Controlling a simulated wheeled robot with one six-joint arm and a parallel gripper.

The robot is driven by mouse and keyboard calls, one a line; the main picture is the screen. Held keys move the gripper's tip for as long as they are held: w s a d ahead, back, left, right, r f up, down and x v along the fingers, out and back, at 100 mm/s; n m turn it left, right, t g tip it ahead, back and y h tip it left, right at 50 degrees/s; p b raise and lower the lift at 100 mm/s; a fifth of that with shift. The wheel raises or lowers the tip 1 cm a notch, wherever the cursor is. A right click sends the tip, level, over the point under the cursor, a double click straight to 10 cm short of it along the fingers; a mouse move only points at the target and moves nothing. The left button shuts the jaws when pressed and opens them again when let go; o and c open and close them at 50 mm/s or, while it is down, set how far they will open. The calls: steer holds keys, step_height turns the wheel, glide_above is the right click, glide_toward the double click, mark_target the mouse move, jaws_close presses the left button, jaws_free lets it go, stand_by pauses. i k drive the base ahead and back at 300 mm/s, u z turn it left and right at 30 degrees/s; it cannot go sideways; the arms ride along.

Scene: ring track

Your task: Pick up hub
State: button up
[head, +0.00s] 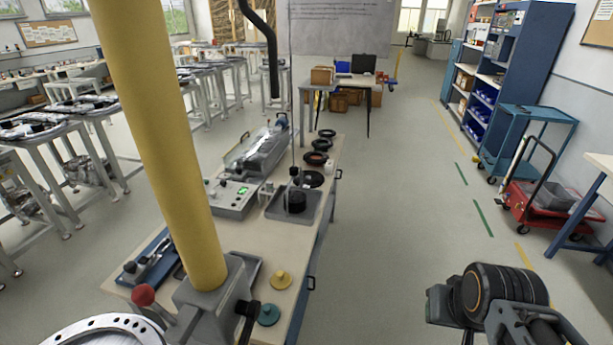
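No part can be named as the hub with certainty. A dark round part (296,201) with an upright stem sits in a grey tray (274,209) on the long workbench (262,245). A yellow disc with a knob (280,279) and a teal disc with a knob (268,314) lie at the bench's near end. Links of my arm show at the lower right, over the floor and apart from the bench. My gripper's fingers cannot be made out there.
A thick yellow column (160,130) blocks part of the bench. A grey control box (230,198) and several black rings (321,145) stand on it. The aisle floor (415,210) is clear. A red cart (540,200) and blue shelves (505,75) line the right.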

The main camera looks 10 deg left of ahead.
mark_target(297, 198)
steer(key=i, duration=3.15)
steer(key=u, duration=5.5)
